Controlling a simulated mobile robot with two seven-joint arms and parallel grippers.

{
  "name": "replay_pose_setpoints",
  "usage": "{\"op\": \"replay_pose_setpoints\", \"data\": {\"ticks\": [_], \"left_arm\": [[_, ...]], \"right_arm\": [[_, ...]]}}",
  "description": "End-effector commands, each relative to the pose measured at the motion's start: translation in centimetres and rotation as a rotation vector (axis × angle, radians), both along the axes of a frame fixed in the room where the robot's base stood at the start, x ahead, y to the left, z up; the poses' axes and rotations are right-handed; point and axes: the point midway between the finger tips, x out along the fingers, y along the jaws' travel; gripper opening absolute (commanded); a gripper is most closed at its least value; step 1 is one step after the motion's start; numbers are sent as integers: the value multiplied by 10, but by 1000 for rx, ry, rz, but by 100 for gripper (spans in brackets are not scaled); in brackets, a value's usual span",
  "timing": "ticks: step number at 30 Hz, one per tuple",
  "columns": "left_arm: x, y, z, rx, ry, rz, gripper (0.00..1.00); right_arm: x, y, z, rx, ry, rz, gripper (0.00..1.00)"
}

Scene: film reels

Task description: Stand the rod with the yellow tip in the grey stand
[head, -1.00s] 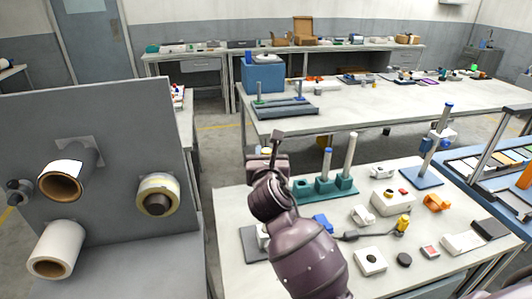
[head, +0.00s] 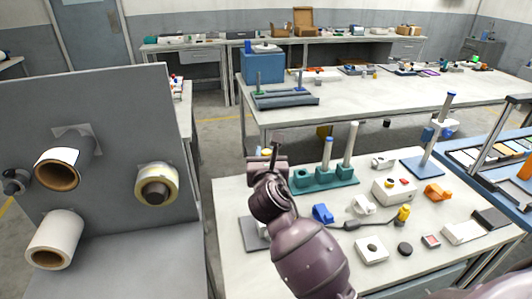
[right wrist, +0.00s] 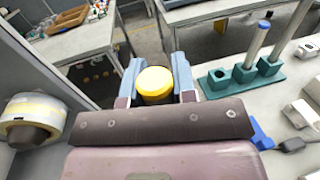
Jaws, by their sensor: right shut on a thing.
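My right gripper (head: 266,158) is above the back left edge of the near table. In the right wrist view its two fingers (right wrist: 156,80) are shut on the rod with the yellow tip (right wrist: 154,78). The round yellow end faces the camera and most of the rod is hidden behind the gripper. A grey plate (head: 250,236) lies at the near table's left edge, partly behind my arm; I cannot tell whether it belongs to the grey stand. A dark grey stand (head: 284,98) with upright rods is on the far table. My left gripper is out of view.
A teal stand (head: 343,181) holds a blue-tipped rod and a pale rod, right of my gripper. A grey panel (head: 100,105) with rolls stands at left.

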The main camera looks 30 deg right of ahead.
Motion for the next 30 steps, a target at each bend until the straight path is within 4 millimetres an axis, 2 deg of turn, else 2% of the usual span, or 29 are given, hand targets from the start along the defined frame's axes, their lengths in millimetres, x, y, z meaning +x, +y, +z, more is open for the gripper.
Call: {"op": "replay_pose_setpoints", "data": {"ticks": [11,12,17,26,30], "left_arm": [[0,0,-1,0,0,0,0],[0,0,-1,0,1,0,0],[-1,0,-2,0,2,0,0],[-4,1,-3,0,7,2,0],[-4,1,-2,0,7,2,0]], "right_arm": [[0,0,-4,0,3,0,0],[0,0,-4,0,3,0,32],[0,0,-4,0,2,0,55],[-1,1,-4,0,2,0,55],[-11,5,-4,0,2,1,55]]}}
